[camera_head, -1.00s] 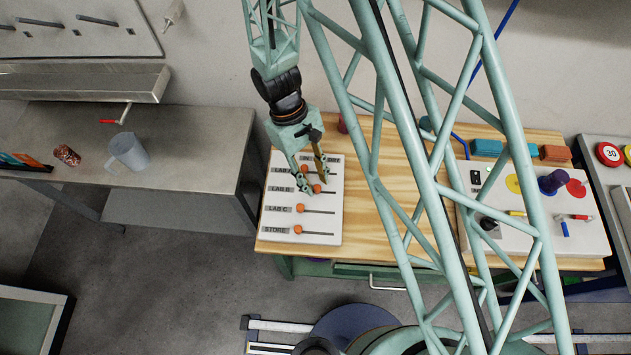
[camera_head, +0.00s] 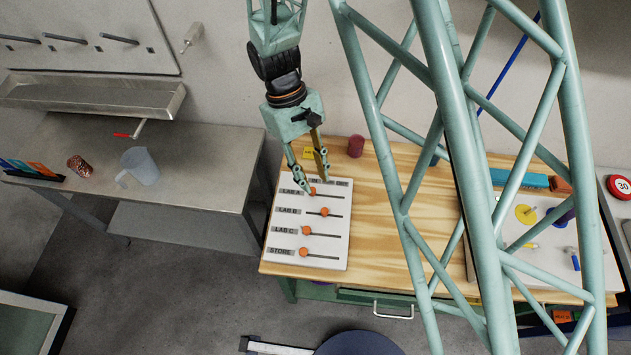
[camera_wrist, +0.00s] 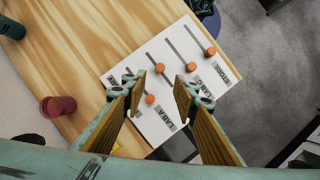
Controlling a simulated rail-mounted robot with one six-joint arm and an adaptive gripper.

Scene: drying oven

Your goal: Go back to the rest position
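A white slider board (camera_head: 335,258) lies on the wooden bench, with rows labelled LAB A, LAB B, LAB C and STORE. Each row has an orange knob. The LAB A knob (camera_head: 312,191) and LAB B knob (camera_head: 324,212) sit farther right than the LAB C knob (camera_head: 306,231) and STORE knob (camera_head: 303,251). My gripper (camera_head: 313,184) points down over the board's far end, near the LAB A row. In the wrist view my gripper (camera_wrist: 160,88) has its fingers apart with nothing held. The LAB A knob shows between them, apart from both.
A dark red cylinder (camera_head: 356,146) stands on the wooden bench (camera_head: 385,220) right of my gripper. A metal table (camera_head: 205,165) at left holds a clear jug (camera_head: 140,166). Blue (camera_head: 535,181) and orange blocks lie at the back right. The wall is behind my gripper.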

